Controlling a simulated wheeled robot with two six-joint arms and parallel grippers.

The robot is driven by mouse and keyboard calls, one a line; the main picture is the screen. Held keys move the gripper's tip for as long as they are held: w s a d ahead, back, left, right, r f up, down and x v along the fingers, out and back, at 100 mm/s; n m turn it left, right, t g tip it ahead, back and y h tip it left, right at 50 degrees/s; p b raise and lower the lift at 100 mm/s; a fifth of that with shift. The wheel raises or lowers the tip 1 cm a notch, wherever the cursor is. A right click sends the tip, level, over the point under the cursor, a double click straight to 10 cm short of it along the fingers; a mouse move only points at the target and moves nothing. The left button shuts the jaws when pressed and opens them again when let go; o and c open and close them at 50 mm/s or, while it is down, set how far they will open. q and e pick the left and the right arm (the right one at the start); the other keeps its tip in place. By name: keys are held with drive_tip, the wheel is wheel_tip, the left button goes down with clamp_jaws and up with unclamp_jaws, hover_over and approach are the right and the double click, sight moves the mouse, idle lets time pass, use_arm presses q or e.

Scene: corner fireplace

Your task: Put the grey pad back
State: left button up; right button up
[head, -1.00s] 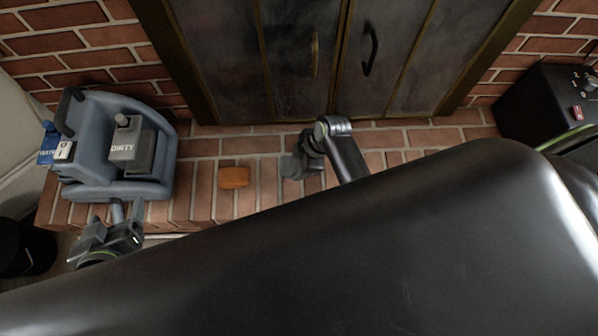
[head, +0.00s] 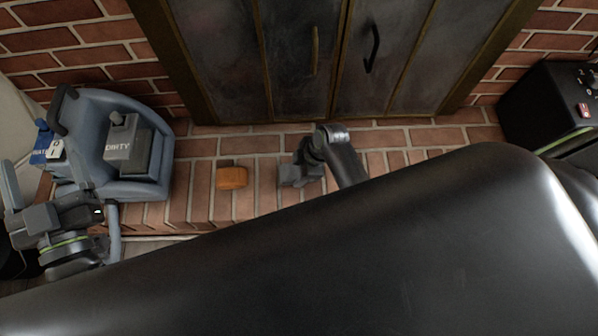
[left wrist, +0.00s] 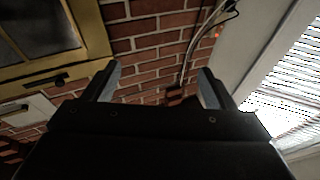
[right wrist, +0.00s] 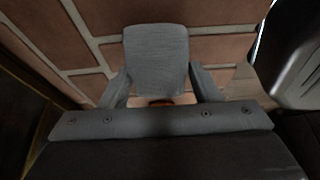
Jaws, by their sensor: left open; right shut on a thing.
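The grey pad (right wrist: 157,60) is a rounded, fabric-textured piece in the right wrist view. It stands between the fingers of my right gripper (right wrist: 158,88), which is shut on it. In the head view my right gripper (head: 298,174) is over the brick hearth, right of the orange block; the pad cannot be told apart from the fingers there. My left gripper (head: 45,198) is open and empty at the left, in front of the blue-grey machine. Its spread fingers (left wrist: 155,88) show in the left wrist view with nothing between them.
The blue-grey machine (head: 92,105) with a tank marked DIRTY (head: 128,148) stands on the hearth's left end. An orange block (head: 231,178) lies on the hearth (head: 205,190). Metal fireplace doors (head: 335,60) stand behind. A black box (head: 545,105) is at the right.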

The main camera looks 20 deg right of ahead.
wheel_tip(320, 180, down, 2)
drive_tip(key=shift+f+b, duration=0.1)
drive_tip(key=shift+b, duration=0.3)
use_arm(q)
wheel_tip(320, 180, up, 6)
drive_tip(key=s+d+m+t+h, duration=0.1)
drive_tip(key=s+m+t, duration=0.1)
drive_tip(key=t, duration=0.2)
drive_tip(key=shift+s+d+t, duration=0.2)
drive_tip(key=shift+s+t, duration=0.1)
drive_tip(key=shift+s, duration=0.05)
drive_tip(key=shift+r, duration=0.1)
use_arm(e)
drive_tip(key=o, duration=0.9)
